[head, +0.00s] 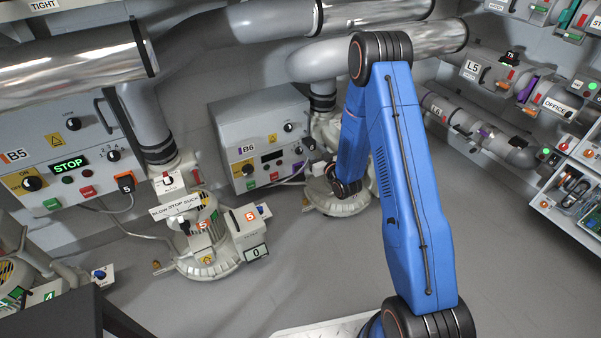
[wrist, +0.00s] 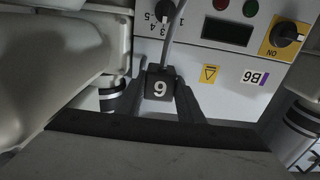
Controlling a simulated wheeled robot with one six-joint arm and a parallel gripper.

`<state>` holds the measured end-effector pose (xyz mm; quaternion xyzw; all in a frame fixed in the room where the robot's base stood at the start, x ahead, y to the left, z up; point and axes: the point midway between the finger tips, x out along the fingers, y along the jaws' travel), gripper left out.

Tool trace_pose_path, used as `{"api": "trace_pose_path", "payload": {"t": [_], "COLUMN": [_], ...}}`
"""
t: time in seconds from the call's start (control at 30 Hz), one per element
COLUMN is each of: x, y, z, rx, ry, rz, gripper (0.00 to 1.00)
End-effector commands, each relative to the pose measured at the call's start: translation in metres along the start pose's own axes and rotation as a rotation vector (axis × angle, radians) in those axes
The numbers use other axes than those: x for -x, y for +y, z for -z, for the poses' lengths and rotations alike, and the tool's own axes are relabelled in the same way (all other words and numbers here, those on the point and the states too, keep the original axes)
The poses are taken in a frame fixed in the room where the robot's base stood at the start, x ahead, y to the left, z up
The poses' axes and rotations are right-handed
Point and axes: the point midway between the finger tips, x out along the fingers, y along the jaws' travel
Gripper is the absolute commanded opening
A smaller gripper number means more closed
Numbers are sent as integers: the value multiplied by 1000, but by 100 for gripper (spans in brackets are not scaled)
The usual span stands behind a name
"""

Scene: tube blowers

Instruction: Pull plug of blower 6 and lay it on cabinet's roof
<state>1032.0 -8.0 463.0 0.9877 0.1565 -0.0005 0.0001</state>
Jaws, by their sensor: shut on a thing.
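The cabinet B6 (head: 241,170) stands left of my blue arm in the head view, with its bare grey roof (head: 255,112). Blower 6 (head: 345,205) is right of it, partly hidden by my arm. In the wrist view the panel of B6 (wrist: 222,55) appears upside down. My gripper (wrist: 162,92) is shut on the dark plug (wrist: 160,84) marked 6. The plug shows over the panel, with its grey cable (wrist: 175,22) running up in that picture. No socket shows at the plug; its distance from the panel cannot be told.
Blower 5 (head: 205,262) and cabinet B5 (head: 55,160) stand to the left. Large pipes (head: 385,42) run above and behind cabinet B6. Wall units and shelves (head: 565,215) line the right side. The floor (head: 310,270) in front is mostly clear.

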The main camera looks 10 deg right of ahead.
Motion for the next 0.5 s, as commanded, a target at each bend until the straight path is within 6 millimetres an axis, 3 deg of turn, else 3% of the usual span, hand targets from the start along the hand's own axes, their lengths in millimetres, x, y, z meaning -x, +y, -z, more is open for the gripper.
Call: {"api": "trace_pose_path", "payload": {"t": [0.5], "x": [0], "y": [0], "z": [30], "rx": [0], "ry": [2], "rz": [0], "gripper": [2]}}
